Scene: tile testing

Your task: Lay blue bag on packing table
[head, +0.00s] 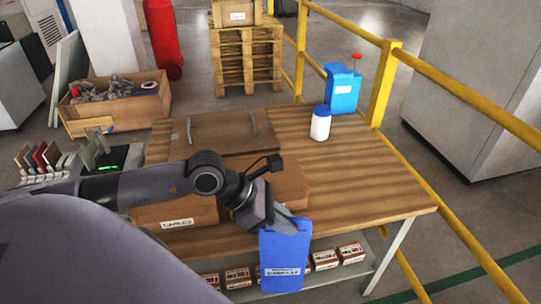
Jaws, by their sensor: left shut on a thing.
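A blue bag (284,262) with a white label hangs upright from my left gripper (281,219), which is shut on its top edge. The bag is at the near edge of the wooden packing table (375,190) and covers part of that edge. I cannot tell whether it touches the table. My left arm comes in from the left across the table's near left part. My right gripper is not in view.
A white jar with a blue lid (320,124) and a blue container (342,90) stand at the table's back right. A brown board with handles (220,134) lies at the back left. Cardboard boxes (175,214) sit near my arm. The table's right part is clear. Yellow rails (385,82) run alongside.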

